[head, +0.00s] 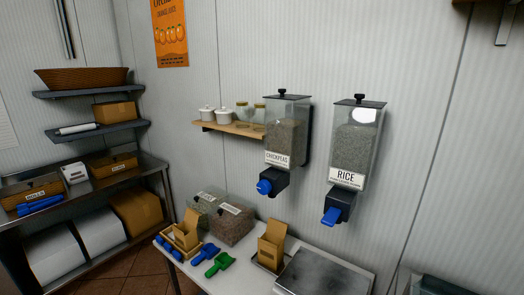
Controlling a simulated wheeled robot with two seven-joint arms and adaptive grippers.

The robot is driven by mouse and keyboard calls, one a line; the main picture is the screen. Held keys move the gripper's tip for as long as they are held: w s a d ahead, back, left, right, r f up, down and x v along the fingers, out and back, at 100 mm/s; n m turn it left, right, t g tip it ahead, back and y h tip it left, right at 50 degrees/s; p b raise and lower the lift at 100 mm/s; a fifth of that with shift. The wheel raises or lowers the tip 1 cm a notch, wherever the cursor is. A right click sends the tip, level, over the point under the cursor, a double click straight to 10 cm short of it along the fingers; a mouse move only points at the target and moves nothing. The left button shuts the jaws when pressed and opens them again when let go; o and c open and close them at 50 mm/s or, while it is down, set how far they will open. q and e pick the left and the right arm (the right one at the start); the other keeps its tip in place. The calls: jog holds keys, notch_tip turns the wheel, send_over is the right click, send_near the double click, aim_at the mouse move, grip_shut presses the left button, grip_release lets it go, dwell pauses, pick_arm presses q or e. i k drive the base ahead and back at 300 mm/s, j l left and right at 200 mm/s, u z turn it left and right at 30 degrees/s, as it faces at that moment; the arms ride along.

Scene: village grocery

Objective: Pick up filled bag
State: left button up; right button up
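Two open brown paper bags stand upright on the white table in the head view. One bag (270,250) is near the middle, under the chickpeas dispenser (285,135), on a small dark tray (267,266). The other bag (187,232) is at the table's left end in a tan tray (172,245). Both look open at the top, and I cannot tell whether either is filled. Neither of my grippers is in view, so nothing is seen held.
A rice dispenser (354,145) hangs on the wall right of the chickpeas one. A flat metal plate (325,275) lies right of the middle bag. A blue scoop (206,253), a green scoop (220,264) and clear bins (233,223) crowd the left. Shelving (75,182) stands far left.

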aim_at(271, 247)
jog(key=i+j+z, duration=0.2)
jog(key=j+z, duration=0.15)
jog(key=j, duration=1.4)
jog(key=j+z, duration=0.4)
jog(key=j, duration=1.3)
